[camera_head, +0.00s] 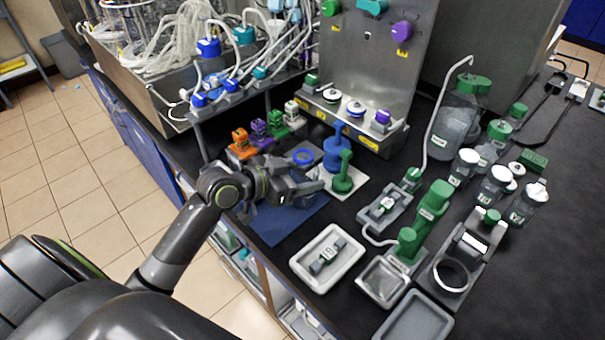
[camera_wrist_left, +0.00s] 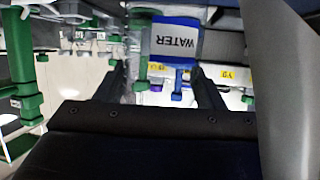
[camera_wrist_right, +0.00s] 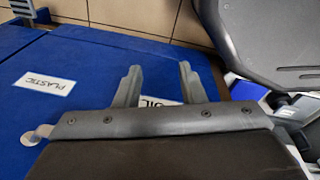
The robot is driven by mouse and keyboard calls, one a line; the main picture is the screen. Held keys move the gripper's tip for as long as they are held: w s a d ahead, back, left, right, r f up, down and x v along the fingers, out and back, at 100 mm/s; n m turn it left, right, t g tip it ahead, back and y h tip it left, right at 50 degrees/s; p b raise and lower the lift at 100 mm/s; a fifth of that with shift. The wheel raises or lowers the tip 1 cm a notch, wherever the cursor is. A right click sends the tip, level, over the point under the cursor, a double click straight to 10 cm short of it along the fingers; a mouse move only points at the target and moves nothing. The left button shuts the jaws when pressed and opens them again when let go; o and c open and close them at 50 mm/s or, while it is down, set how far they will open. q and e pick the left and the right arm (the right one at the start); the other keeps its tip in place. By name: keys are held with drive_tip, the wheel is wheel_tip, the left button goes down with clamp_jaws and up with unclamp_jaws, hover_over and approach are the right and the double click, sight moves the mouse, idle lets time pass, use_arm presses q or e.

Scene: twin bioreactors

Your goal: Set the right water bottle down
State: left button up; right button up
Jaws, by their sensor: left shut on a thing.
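My left gripper (camera_head: 310,184) is shut on the bottle, over or beside the blue mat (camera_head: 268,228). I cannot tell whether the bottle's base touches the mat. My right gripper (camera_wrist_right: 160,72) is open and empty, and shows only in the right wrist view.
A blue and a green fitting (camera_head: 343,178) stand on a white mat (camera_head: 358,192) close to the right. Colored connectors (camera_head: 258,135) stand behind. A white tray (camera_head: 328,258) lies in front right. Blue bins, one labelled PLASTIC (camera_wrist_right: 45,84), lie below my right gripper.

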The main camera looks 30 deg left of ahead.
use_arm(q)
drive_tip(key=shift+f, duration=0.15)
drive_tip(key=o, duration=1.1)
drive_tip(key=shift+r, duration=0.3)
drive_tip(key=v, duration=1.2)
drive_tip(key=shift+p, duration=0.35)
drive_tip(key=shift+a+f, duration=0.1)
